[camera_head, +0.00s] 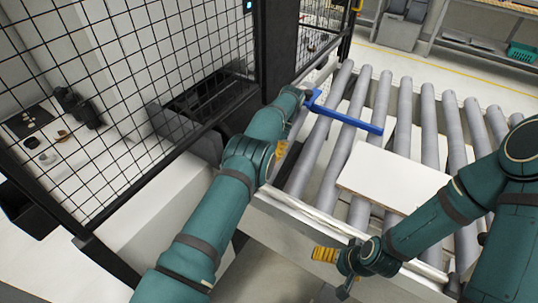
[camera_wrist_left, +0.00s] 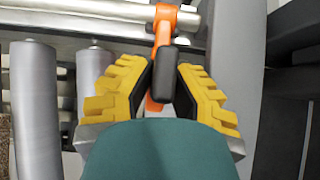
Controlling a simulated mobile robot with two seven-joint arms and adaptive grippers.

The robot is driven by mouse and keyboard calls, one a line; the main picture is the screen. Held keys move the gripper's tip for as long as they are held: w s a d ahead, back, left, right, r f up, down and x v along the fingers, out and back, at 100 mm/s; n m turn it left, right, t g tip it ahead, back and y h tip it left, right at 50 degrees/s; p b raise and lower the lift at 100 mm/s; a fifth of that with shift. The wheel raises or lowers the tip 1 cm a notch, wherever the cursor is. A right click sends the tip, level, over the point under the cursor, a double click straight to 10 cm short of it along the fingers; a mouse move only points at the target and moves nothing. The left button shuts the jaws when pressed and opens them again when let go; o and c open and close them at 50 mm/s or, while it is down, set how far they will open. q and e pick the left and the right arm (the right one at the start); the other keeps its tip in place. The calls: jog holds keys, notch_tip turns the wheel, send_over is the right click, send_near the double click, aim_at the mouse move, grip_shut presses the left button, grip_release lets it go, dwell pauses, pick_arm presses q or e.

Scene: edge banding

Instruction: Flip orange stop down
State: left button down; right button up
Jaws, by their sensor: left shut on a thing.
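The orange stop (camera_wrist_left: 165,22) shows in the left wrist view as an upright orange bar with a rounded upper end. A dark block (camera_wrist_left: 162,58) sits in front of it. My left gripper (camera_wrist_left: 165,80), with yellow fingers and black pads, is closed around the lower part of the stop. In the head view my left arm reaches to the near-left end of the roller conveyor, and the orange stop is hidden there. My right gripper (camera_head: 331,262) is at the conveyor's front edge, apart from the stop. Its opening is unclear.
A blue bar (camera_head: 345,118) crosses the rollers near my left arm. A white board (camera_head: 392,178) lies on the roller conveyor (camera_head: 430,110). A black mesh fence (camera_head: 130,80) stands close on the left. A green basket (camera_head: 522,52) is at the far right.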

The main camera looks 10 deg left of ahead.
pick_arm(q)
jog(key=shift+s+f, duration=0.1)
jog(key=shift+f, duration=0.2)
jog(key=c, duration=0.9)
grip_release()
jog(key=shift+c, duration=0.2)
jog(key=shift+r, duration=0.1)
jog(key=shift+r, duration=0.25)
